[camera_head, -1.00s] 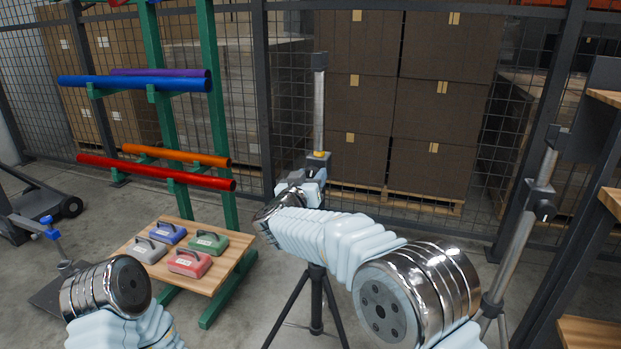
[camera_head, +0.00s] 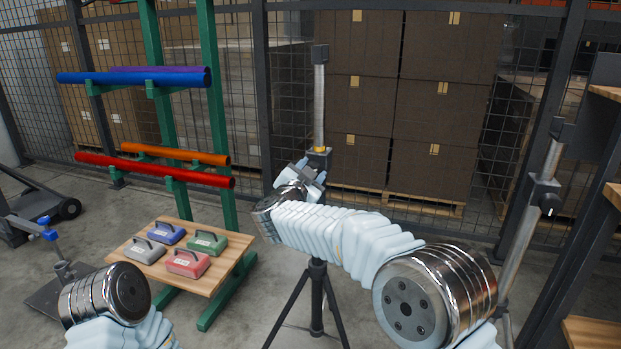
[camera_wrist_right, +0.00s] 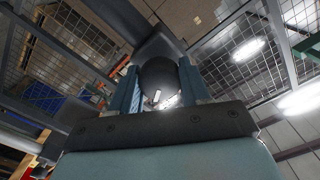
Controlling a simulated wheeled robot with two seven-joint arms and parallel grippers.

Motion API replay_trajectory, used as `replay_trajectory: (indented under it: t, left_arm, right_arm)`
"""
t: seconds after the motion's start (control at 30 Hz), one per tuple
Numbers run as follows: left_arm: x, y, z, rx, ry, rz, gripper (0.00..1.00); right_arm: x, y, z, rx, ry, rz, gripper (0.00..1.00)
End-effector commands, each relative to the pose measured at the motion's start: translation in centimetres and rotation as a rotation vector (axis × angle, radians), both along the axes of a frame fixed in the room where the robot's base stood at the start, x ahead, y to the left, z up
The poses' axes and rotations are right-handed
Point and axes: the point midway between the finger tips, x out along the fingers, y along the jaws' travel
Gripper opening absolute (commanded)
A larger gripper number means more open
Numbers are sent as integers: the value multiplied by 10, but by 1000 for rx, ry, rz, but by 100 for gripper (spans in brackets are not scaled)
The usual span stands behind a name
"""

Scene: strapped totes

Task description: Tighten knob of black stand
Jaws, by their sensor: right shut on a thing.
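The black stand (camera_head: 317,298) stands on its tripod legs in the middle of the head view. A silver pole (camera_head: 319,105) rises from it, with a yellow ring above a dark collar (camera_head: 319,157). My right gripper (camera_head: 314,173) is at the collar, tilted. In the right wrist view its two blue fingers (camera_wrist_right: 161,88) are shut on a dark round knob (camera_wrist_right: 158,76), one finger on each side. The knob is hidden by the gripper in the head view. My left arm shows at the lower left, but its gripper is out of view.
A second stand with a slanted pole (camera_head: 528,225) is at the right, beside shelving. At the left are a green rack (camera_head: 213,110) with coloured tubes and a wooden platform (camera_head: 212,283) with several handled blocks. A mesh fence and stacked boxes (camera_head: 365,110) are behind.

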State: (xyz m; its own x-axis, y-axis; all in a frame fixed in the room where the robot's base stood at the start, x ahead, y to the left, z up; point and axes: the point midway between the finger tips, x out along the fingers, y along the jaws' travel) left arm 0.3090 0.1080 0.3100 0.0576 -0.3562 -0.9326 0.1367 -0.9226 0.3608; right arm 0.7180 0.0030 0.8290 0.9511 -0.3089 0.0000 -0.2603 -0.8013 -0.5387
Motion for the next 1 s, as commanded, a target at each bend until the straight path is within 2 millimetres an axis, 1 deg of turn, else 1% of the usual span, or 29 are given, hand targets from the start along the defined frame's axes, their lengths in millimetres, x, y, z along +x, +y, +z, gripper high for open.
replay_trajectory:
  t: [0.03, 0.13, 1.0]
  left_arm:
    - [1, 1, -6, 2, -1, 3, 71]
    - [1, 3, -12, 4, -3, 6, 71]
    - [9, 22, -68, 32, -16, 38, 71]
  right_arm:
    - [0, 0, -4, 42, -12, 0, 16]
    - [0, 1, -5, 133, -41, 0, 16]
    - [0, 1, -5, 919, -295, -1, 15]
